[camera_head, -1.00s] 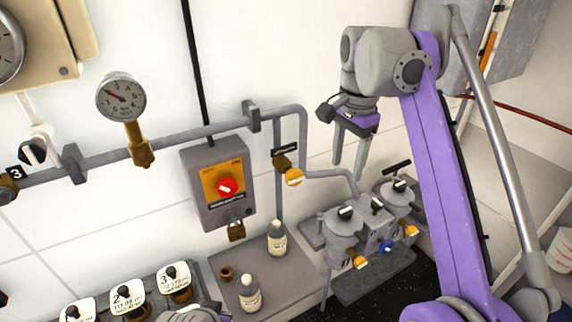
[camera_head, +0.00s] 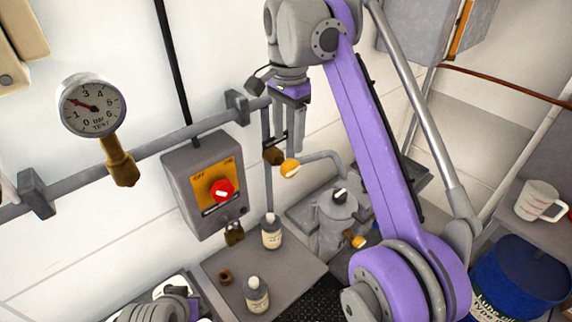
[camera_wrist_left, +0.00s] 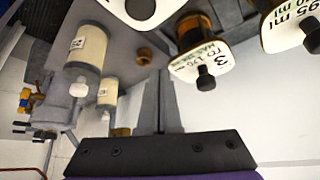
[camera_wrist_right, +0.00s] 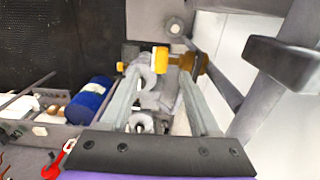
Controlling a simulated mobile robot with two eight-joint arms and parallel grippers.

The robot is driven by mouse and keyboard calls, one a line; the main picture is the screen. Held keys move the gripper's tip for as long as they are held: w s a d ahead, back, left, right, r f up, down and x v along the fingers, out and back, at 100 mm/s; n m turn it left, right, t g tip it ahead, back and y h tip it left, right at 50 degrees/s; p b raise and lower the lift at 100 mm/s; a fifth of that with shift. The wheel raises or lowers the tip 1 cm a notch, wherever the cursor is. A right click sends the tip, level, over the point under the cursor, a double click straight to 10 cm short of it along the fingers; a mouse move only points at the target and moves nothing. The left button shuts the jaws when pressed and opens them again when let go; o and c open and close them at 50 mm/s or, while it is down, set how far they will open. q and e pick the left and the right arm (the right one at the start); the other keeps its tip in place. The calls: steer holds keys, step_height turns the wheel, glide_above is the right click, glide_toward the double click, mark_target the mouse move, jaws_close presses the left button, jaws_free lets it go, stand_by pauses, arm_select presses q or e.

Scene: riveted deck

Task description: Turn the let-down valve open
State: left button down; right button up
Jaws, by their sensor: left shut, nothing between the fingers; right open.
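A brass valve with a yellow-orange knob (camera_head: 290,168) sits on the grey pipe to the right of the switch box. Its label is not readable, so I cannot confirm that it is the let-down valve. My right gripper (camera_head: 290,142) hangs open just above it in the head view, its fingers pointing down. In the right wrist view the yellow knob (camera_wrist_right: 161,60) shows between the open fingertips (camera_wrist_right: 160,76), beyond them; contact cannot be told.
The switch box (camera_head: 212,188) with a red knob hangs left of the valve. Two bottles (camera_head: 271,232) and a small brown cup (camera_head: 225,276) stand on a grey shelf (camera_head: 290,268) below. A gauge (camera_head: 92,104) is at left.

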mark_target(287, 163)
step_height(287, 163, down, 9)
steer(key=shift+a+f, duration=0.1)
stand_by(0.3)
jaws_close()
